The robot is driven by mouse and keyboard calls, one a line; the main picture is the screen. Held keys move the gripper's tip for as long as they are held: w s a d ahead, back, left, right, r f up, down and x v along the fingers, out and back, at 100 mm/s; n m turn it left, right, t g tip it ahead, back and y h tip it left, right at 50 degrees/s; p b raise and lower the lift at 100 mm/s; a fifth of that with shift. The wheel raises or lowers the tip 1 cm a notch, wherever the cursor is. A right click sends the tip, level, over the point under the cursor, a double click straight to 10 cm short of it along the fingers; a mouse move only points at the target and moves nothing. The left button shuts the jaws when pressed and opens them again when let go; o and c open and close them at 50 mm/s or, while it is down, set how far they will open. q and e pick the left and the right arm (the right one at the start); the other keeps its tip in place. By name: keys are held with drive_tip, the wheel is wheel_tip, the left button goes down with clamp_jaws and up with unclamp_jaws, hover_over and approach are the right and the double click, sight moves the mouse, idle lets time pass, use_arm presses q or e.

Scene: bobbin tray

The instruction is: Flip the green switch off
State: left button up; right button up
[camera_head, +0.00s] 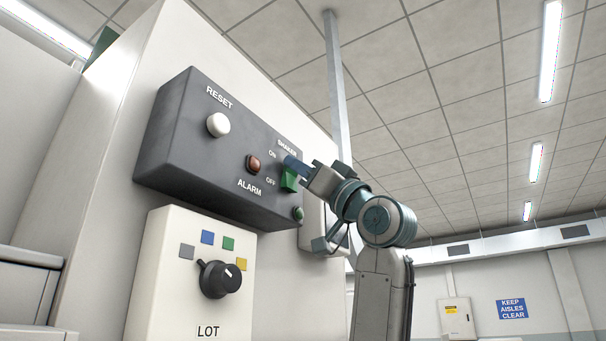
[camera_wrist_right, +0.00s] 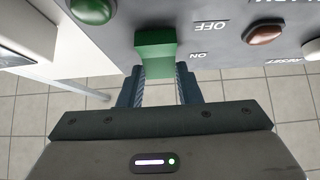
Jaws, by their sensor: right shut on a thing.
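The green switch (camera_head: 289,180) is on the dark grey control box, below the SHAKER label and beside the ON and OFF marks. In the right wrist view the green switch (camera_wrist_right: 155,48) stands out from the panel near the OFF mark. My right gripper (camera_head: 294,165) reaches it from the right. Its blue fingers (camera_wrist_right: 157,82) lie on either side of the switch's outer end and are shut on it. The fingers hide part of the switch in the head view, and I cannot tell its exact tilt. My left gripper is not in view.
The box (camera_head: 165,145) also carries a white RESET button (camera_head: 218,125), a red ALARM button (camera_head: 254,163) and a round green button (camera_head: 298,213) close below the gripper. A black LOT knob (camera_head: 220,279) is on the cream panel below. Open room lies to the right.

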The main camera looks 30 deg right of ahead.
drive_tip(key=o, duration=1)
drive_tip(key=b+v, duration=0.6)
drive_tip(key=v, duration=0.4)
drive_tip(key=shift+s+d+f, duration=0.1)
drive_tip(key=shift+s+f, duration=0.15)
drive_tip(key=shift+f, duration=0.1)
drive_tip(key=shift+w, duration=0.1)
